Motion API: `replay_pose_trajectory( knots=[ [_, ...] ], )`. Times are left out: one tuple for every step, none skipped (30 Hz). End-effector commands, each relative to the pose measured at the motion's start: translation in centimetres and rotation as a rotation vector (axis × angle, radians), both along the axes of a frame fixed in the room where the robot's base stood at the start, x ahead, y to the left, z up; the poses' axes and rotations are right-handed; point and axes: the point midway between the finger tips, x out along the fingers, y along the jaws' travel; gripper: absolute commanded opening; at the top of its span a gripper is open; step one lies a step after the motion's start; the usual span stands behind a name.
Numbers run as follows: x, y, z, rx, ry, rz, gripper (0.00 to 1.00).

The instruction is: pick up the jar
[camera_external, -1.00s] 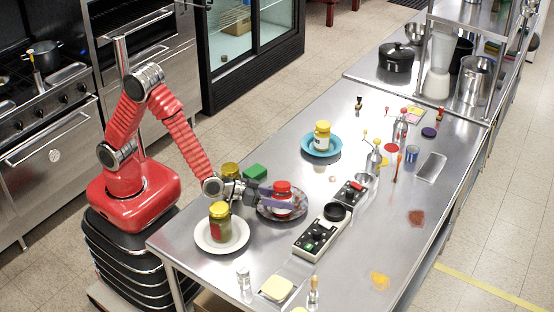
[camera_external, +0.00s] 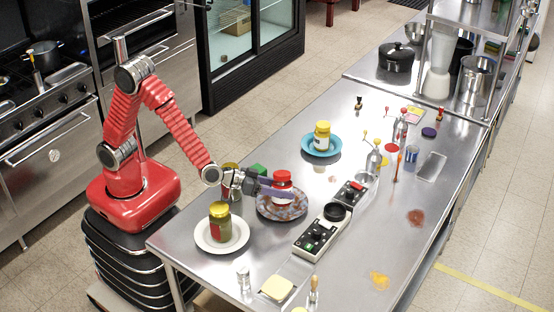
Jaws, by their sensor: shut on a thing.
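A jar with a red lid and white label (camera_external: 282,179) is above a patterned grey plate (camera_external: 268,213) near the table's left edge. My gripper (camera_external: 280,191) comes from the left and is shut on this jar, holding it upright a little above the plate. The fingers cover part of the jar's middle.
A green block (camera_external: 258,170) lies close behind my gripper. A black and white control box (camera_external: 320,232) is right of the plate. Bottles and small utensils stand farther right. The steel table (camera_external: 340,280) has free room at the front right.

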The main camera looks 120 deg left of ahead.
Motion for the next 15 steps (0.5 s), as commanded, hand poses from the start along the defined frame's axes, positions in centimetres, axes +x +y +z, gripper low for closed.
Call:
replay_pose_trajectory(
  knots=[
    [0.1, 0.0, 1.2, 0.001, -0.007, 0.0, 0.13],
    [0.1, 0.0, 1.7, 0.001, -0.007, 0.0, 0.13],
    [0.1, 0.0, 2.3, 0.001, -0.006, 0.0, 0.13],
    [0.1, 0.0, 2.7, 0.001, -0.007, 0.0, 0.13],
    [0.0, 0.0, 3.1, 0.0, -0.006, 0.0, 0.13],
    [0.1, 0.0, 3.6, 0.0, -0.005, -0.001, 0.13],
    [0.0, 0.0, 4.0, 0.001, -0.005, 0.0, 0.13],
    [0.0, 0.0, 4.3, 0.001, -0.005, 0.0, 0.13],
    [0.0, 0.0, 4.6, 0.001, -0.004, 0.0, 0.13],
    [0.0, 0.0, 4.8, 0.001, -0.004, 0.001, 0.13],
    [0.0, 0.0, 5.0, 0.001, -0.002, 0.0, 0.13],
    [0.0, 0.0, 5.2, 0.0, -0.002, 0.0, 0.13],
    [0.0, 0.0, 5.3, 0.0, -0.002, 0.0, 0.13],
    [0.0, 0.0, 5.3, 0.0, -0.002, 0.0, 0.13],
    [0.0, 0.0, 5.4, 0.0, -0.002, 0.0, 0.13]
  ],
)
